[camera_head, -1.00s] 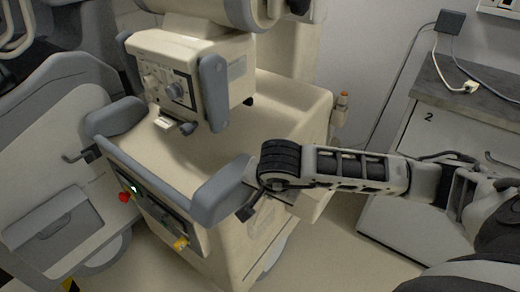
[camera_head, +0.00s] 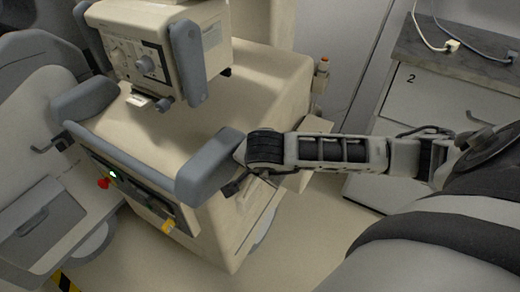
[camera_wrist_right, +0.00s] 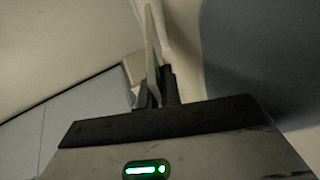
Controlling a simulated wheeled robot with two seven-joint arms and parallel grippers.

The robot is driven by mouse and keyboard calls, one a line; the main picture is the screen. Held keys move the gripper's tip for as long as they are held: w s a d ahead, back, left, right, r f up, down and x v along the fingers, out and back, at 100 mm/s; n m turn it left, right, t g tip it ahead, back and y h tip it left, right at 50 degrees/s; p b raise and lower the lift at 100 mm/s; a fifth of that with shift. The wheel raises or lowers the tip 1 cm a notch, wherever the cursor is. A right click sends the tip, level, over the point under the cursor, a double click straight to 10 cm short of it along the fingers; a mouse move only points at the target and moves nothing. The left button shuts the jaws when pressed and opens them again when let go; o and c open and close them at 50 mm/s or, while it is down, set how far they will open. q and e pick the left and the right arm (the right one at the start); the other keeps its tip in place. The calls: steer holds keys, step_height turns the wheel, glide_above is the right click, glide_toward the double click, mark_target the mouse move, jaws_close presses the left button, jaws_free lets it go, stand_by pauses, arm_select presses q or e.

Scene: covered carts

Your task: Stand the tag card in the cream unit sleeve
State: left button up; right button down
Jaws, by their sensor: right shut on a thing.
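The cream unit (camera_head: 270,95) stands in the middle of the head view, with a control box (camera_head: 165,50) on top. My right arm comes in from the right and its wrist end is beside the unit's front right grey bumper (camera_head: 210,170). My right gripper (camera_wrist_right: 157,88) shows in the right wrist view, shut on a thin pale card (camera_wrist_right: 152,45) seen nearly edge-on and pointing away from the wrist. The card's lower part is hidden between the dark fingers. I cannot make out the sleeve for certain. My left gripper is not in view.
A grey-and-cream cart (camera_head: 45,215) stands at the left. A white cabinet (camera_head: 440,110) marked 2, with a grey top, stands at the right. Floor (camera_head: 300,240) is clear in front of the cabinet.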

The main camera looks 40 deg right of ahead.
arm_select(q)
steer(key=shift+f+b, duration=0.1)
steer(key=shift+b, duration=0.2)
arm_select(e)
steer(key=shift+f, duration=0.55)
steer(key=c, duration=1.5)
jaws_free()
arm_select(q)
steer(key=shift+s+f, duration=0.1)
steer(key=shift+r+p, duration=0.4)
steer(key=shift+p, duration=0.65)
arm_select(e)
steer(key=v, duration=1.6)
